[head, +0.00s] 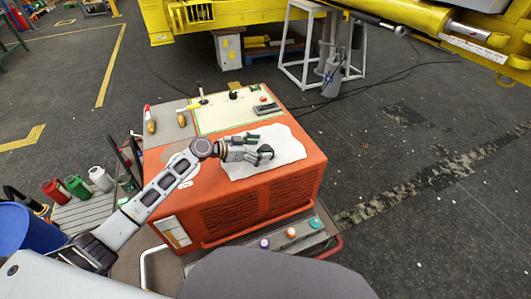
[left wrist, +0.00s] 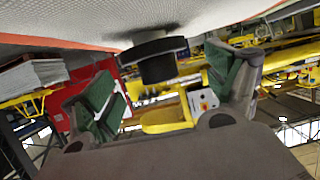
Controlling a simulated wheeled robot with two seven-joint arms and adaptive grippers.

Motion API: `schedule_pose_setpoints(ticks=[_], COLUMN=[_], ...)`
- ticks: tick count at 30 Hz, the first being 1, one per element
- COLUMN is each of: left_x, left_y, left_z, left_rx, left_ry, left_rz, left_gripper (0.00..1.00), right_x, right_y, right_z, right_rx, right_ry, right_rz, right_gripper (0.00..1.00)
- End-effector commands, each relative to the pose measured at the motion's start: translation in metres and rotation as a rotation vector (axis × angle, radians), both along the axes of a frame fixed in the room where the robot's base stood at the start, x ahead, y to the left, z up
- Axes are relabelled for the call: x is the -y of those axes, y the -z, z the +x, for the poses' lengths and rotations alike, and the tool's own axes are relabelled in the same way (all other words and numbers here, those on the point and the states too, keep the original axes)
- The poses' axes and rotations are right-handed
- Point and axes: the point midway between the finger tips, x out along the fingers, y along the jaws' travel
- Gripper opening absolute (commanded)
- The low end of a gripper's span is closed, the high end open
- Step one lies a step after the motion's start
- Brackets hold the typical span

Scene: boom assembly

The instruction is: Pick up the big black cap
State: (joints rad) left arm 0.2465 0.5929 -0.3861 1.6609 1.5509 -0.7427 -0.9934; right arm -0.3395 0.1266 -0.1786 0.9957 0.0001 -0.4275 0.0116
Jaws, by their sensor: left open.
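The big black cap (left wrist: 155,60) hangs down from the pale cloth in the left wrist view, which appears upside down, so it sits on that cloth. My left gripper (left wrist: 166,88) is open. Its two green-padded fingers are spread to either side of the cap, with clear gaps between the pads and the cap. In the head view my left gripper (head: 254,153) is low over the white cloth (head: 282,158) on top of the orange cabinet (head: 262,198). Dark shapes at its fingertips there partly hide the cap. My right gripper is not in view.
Yellow-handled tools (head: 151,126) and a pale panel (head: 222,116) with a dark gadget (head: 266,108) lie behind the gripper on the cabinet. Red, green and white bottles (head: 76,187) stand at the left. The cloth's right part is bare.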

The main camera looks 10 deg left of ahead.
Motion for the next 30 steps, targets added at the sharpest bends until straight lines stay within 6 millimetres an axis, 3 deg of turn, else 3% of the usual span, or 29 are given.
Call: schedule_pose_setpoints(ticks=[8,22,30], left_x=[0.017,0.018,0.018], left_y=[0.008,0.008,0.008], left_z=[0.011,0.011,0.011], left_rx=[-0.001,-0.001,-0.001], left_ry=[0.001,0.001,0.001], left_rz=[-0.001,0.001,0.001], left_gripper=[0.87,0.87,0.55], right_x=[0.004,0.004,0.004], right_y=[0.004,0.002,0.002], right_z=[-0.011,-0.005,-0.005], right_rx=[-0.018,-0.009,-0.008], right_ry=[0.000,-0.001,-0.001], right_rz=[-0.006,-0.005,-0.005], right_gripper=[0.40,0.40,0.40])
